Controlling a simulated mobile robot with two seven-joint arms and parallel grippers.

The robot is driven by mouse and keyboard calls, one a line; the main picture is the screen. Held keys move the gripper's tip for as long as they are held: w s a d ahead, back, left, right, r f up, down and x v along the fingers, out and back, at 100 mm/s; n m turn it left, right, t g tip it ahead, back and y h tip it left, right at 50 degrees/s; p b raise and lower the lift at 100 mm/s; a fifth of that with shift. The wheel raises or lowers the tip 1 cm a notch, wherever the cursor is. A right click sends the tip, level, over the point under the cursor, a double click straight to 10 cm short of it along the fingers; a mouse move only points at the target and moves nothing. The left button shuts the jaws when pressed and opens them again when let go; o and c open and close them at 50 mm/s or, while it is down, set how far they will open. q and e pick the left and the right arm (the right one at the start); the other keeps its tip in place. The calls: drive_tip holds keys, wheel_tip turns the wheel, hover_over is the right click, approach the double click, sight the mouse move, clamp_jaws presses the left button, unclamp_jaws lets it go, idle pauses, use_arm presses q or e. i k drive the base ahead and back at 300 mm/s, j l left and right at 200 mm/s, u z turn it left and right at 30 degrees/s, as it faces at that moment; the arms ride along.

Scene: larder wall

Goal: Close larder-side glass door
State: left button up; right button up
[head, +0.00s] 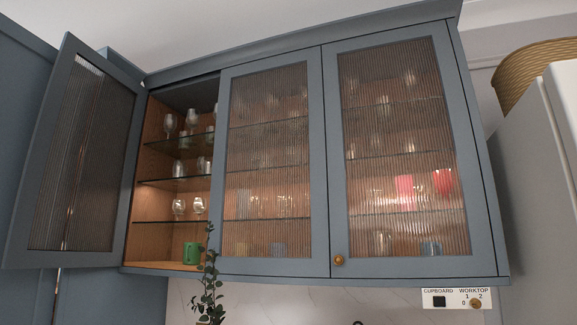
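The larder-side glass door (128,165) is the left door of a blue-grey wall cupboard. It stands wide open, swung out to the left, with a reeded glass panel in a blue-grey frame. Behind its opening are glass shelves (178,178) with several glasses and a green mug (191,253) on the cupboard floor. The middle door (223,170) and the right door (333,170) are shut. A brass knob (339,260) shows at the lower left of the right door. Neither of my grippers is in view.
A leafy plant (210,275) rises in front of the cupboard's lower edge, near the opening. A switch panel (453,298) is on the wall below right.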

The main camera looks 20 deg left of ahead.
sight(71, 208)
drive_tip(key=i+j+u, duration=0.1)
drive_tip(key=j+u, duration=0.15)
drive_tip(key=u, duration=0.2)
drive_tip(key=i+j+u, duration=0.15)
drive_tip(key=u, duration=0.35)
drive_tip(key=i+j+u, duration=0.2)
drive_tip(key=u, duration=0.25)
